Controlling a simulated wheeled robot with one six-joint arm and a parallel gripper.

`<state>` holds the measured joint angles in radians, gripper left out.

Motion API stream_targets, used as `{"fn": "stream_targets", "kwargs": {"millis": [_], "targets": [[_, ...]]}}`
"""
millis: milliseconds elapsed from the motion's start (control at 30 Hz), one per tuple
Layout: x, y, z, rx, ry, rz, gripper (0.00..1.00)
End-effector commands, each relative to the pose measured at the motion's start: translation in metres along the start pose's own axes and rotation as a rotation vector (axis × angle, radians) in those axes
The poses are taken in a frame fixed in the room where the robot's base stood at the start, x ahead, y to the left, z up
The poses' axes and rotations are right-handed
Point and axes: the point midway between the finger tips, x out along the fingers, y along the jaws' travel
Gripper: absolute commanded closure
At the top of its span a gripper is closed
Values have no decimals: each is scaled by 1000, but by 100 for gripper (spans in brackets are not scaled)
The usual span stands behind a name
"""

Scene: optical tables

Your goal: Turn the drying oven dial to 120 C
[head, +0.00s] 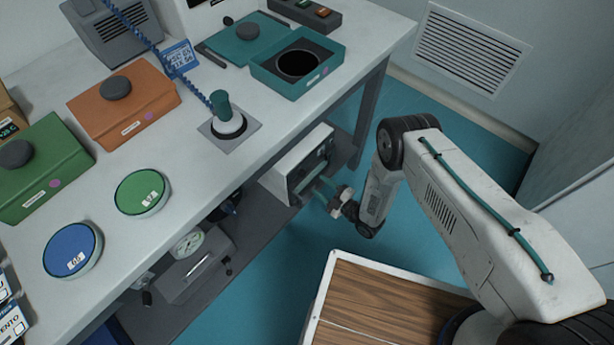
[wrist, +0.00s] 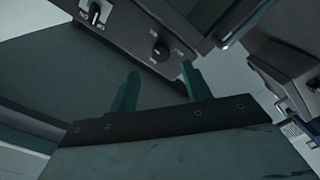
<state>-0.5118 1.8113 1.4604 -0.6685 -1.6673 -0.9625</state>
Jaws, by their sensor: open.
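The drying oven appears to be the pale box (head: 290,160) with a dark front, on the shelf under the table. In the wrist view its dark front panel (wrist: 125,28) carries a dark round dial (wrist: 158,50) with small pale marks, too small to read. A second knob (wrist: 93,14) with a pale pointer is at upper left. My gripper (wrist: 158,84) is open and empty, its teal fingers pointing at the panel. The dial shows just beyond and between the fingertips, seemingly untouched. In the head view my gripper (head: 318,190) is close in front of the oven; the dial is indistinct there.
The table (head: 180,185) overhangs the oven, and its leg (head: 370,105) stands to the right. A grey device with a round gauge (head: 188,245) shares the low shelf. A wood-topped unit (head: 375,305) is near my arm. Blue floor is clear in front of the oven.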

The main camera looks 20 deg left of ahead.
Motion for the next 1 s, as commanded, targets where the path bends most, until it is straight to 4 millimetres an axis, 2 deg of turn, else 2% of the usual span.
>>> {"fn": "stream_targets", "kwargs": {"millis": [133,500,867,900,1000], "targets": [[13,-3,-2,-4,10,4,51],[67,-2,-2,-2,8,4,51],[76,-2,-1,0,5,3,51],[76,-2,-1,0,5,3,54],[76,-2,-1,0,5,3,82]]}}
